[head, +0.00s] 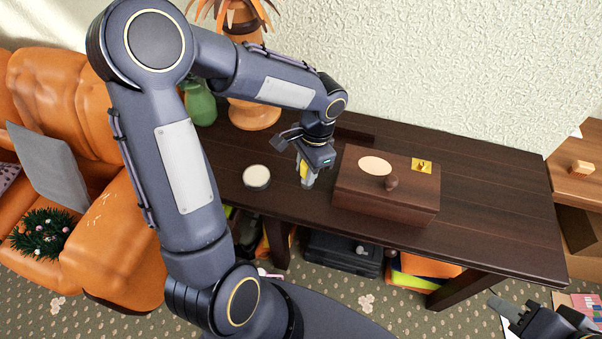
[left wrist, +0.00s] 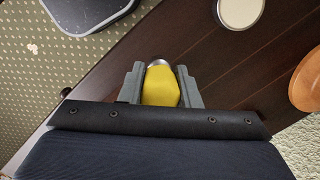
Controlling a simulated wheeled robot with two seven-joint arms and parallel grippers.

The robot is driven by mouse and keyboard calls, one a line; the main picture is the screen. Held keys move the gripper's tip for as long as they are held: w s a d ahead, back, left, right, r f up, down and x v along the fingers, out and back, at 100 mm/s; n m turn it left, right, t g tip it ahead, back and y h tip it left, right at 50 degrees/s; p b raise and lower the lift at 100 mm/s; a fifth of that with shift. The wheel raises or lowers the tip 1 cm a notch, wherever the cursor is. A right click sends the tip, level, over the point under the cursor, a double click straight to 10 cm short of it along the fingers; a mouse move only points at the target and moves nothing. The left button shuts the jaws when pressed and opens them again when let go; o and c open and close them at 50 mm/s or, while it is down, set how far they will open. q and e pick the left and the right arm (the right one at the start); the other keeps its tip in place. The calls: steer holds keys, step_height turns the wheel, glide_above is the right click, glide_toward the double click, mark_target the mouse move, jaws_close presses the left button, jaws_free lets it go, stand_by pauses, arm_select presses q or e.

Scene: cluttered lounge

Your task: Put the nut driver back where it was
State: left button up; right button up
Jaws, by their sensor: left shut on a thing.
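The nut driver's yellow handle (left wrist: 160,86) sits between the fingers of my left gripper (left wrist: 160,88) in the left wrist view, with a silvery collar at its far end. Its shaft is hidden. In the head view my left gripper (head: 306,180) points down over the dark wooden table (head: 480,210), with a bit of the yellow nut driver (head: 304,170) showing between its fingers. It is just left of a brown wooden box (head: 385,205). I cannot tell whether the nut driver touches the table. My right gripper (head: 505,308) is low at the right edge, away from the table.
A round white-topped container (head: 256,176) stands left of my gripper. An orange vase (head: 254,112) and a green vase (head: 200,105) stand at the back left. The box carries a pale disc, a small brown object and a yellow square (head: 422,165). The table's right part is clear.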

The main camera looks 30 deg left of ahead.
arm_select(q)
steer(key=shift+w+a+f, duration=0.25)
steer(key=shift+a+f, duration=0.15)
steer(key=shift+f, duration=0.7)
steer(key=shift+w+a+f, duration=0.3)
steer(key=shift+a+f, duration=0.15)
steer(key=shift+f, duration=0.65)
steer(key=shift+w+a+f, duration=0.25)
steer(key=shift+a+f, duration=0.15)
steer(key=shift+f, duration=0.7)
steer(key=shift+f, duration=0.1)
steer(key=o, duration=1)
